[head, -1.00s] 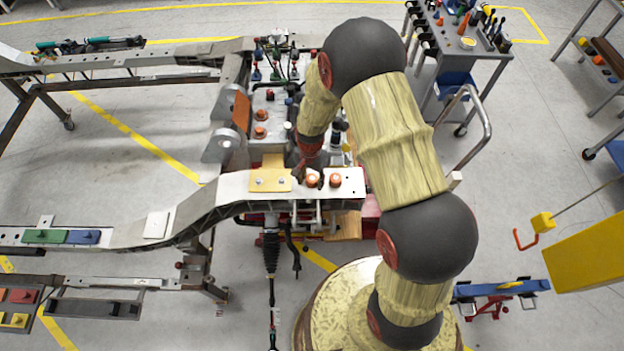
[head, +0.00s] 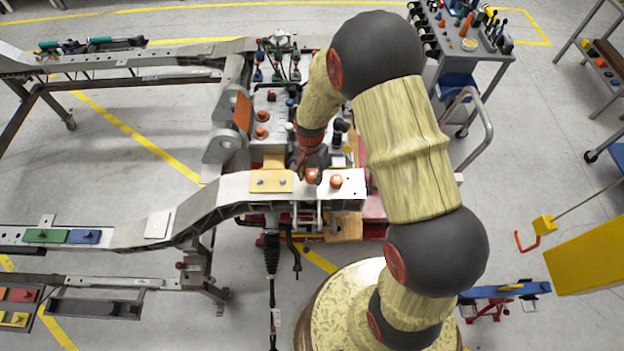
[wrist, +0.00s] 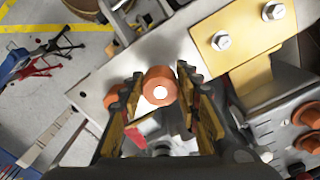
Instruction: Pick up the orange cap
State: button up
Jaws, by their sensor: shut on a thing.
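The orange cap (wrist: 157,88) sits between the two fingers of my gripper (wrist: 153,92) in the wrist view, with a pale round centre facing the camera. My gripper is shut on it. In the head view the held orange cap (head: 311,175) shows at the right end of the grey rail, partly hidden by my gripper (head: 309,168). It looks slightly raised, but the gap to the rail is hard to tell. A second orange cap (head: 336,182) stands on the rail just to its right.
The grey rail (head: 229,186) carries a tan plate (head: 271,181) with two bolts, left of the caps. Behind it, more orange knobs (head: 262,132) stand on a grey block. A tool cart (head: 466,58) stands at the back right.

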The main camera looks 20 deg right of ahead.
jog(key=s+a+r, duration=0.5)
jog(key=a+r, duration=0.4)
jog(key=a, duration=0.3)
jog(key=shift+a, duration=0.3)
jog(key=shift+s+r, duration=0.1)
jog(key=shift+r, duration=0.05)
